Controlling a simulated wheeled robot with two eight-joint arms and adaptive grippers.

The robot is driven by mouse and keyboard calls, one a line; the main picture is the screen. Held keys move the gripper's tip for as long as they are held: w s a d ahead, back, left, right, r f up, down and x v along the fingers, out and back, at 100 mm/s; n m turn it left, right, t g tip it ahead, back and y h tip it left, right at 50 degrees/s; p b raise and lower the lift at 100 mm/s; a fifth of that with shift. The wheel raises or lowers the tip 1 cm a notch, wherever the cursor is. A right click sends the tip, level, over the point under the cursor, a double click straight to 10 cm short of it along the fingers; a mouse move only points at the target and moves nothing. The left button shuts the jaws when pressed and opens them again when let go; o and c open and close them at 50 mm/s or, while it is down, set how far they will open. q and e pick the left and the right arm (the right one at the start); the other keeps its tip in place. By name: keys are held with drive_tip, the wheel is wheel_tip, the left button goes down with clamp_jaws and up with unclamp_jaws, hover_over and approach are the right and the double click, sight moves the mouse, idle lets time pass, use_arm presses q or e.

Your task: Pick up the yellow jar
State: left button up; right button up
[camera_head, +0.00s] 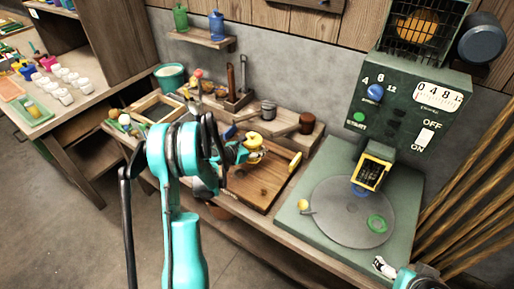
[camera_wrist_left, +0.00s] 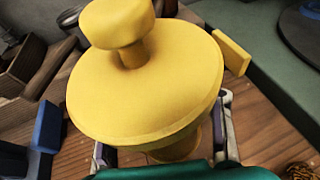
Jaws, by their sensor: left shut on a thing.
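The yellow jar (camera_head: 254,141) is over the wooden board on the workbench, at the end of my left arm. It fills much of the left wrist view (camera_wrist_left: 150,80), with its wide round lid and knob toward the camera. My left gripper (camera_head: 243,153) is shut on the jar, with a finger on each side below the lid. The lid hides most of the jar's body and its base. I cannot tell whether the base touches the board. Part of my right gripper (camera_head: 385,267) shows at the lower right edge; its jaws cannot be made out.
The wooden board (camera_head: 264,180) has a yellow block (camera_head: 295,161) near its right edge. A green machine with a round grey plate (camera_head: 340,215) stands to the right. Mugs, tools and a wooden tray (camera_head: 158,107) crowd the back and left.

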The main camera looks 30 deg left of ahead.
use_arm(q)
drive_tip(key=s+d+r+p, duration=0.3)
drive_tip(key=d+r, duration=0.3)
drive_tip(key=d, duration=0.3)
drive_tip(key=s+r+p, duration=0.5)
drive_tip(key=s+r, duration=0.1)
drive_tip(key=r, duration=0.2)
drive_tip(key=shift+s, duration=0.25)
drive_tip(key=shift+d+r, duration=0.1)
drive_tip(key=shift+r, duration=0.05)
wheel_tip(320, 180, up, 7)
drive_tip(key=p, duration=0.3)
drive_tip(key=shift+p, duration=0.35)
idle(0.8)
